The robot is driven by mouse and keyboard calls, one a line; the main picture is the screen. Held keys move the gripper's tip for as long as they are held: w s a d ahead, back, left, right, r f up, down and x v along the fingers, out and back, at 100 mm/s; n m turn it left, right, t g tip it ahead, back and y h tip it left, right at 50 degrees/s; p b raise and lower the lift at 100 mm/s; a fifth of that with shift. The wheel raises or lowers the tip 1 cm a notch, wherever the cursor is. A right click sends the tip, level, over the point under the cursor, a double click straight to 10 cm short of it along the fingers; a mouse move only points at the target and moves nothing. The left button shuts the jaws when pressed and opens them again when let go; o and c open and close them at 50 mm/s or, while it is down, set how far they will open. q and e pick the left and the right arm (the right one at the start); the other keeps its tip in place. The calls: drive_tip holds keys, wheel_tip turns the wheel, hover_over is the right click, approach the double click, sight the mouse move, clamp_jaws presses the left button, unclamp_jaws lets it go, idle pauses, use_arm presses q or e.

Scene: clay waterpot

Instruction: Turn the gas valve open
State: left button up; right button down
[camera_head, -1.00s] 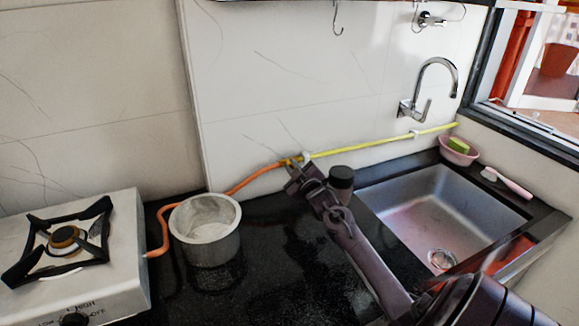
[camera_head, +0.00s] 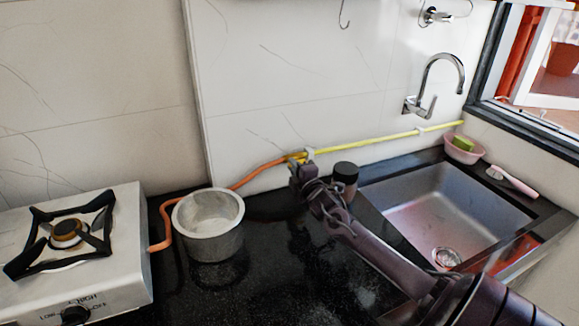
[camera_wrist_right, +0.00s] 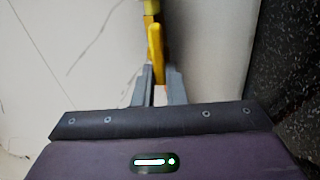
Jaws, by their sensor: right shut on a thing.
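The gas valve (camera_wrist_right: 155,42) shows a yellow handle in the right wrist view, lying nearly in line with a piece of yellow pipe at the top. In the head view the valve (camera_head: 297,157) is a small yellow part at the wall, where the orange hose meets the yellow pipe. My right gripper (camera_wrist_right: 155,86) is shut on the valve's handle, with its grey fingers on either side of the handle's near end. In the head view my right gripper (camera_head: 301,167) is at the wall and partly hides the valve. My left gripper is not in view.
The orange hose (camera_head: 256,173) runs behind a metal pot (camera_head: 213,245) to the gas stove (camera_head: 115,255) at left. A dark cylindrical object (camera_head: 345,172) stands just right of my gripper. A sink (camera_head: 440,205) is at right. Bare black counter (camera_head: 265,270) lies in front.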

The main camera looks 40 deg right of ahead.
drive_tip(key=shift+d+f+n, duration=0.15)
drive_tip(key=shift+d+n, duration=0.05)
drive_tip(key=shift+n, duration=0.1)
drive_tip(key=shift+d, duration=0.1)
drive_tip(key=c, duration=1.7)
unclamp_jaws()
drive_tip(key=shift+s+r, duration=0.1)
drive_tip(key=shift+r, duration=0.1)
drive_tip(key=shift+o, duration=1.1)
drive_tip(key=shift+d, duration=0.1)
drive_tip(key=shift+s+d+f, duration=0.1)
drive_tip(key=v, duration=0.7)
drive_tip(key=shift+s+a, duration=0.25)
drive_tip(key=shift+s, duration=0.1)
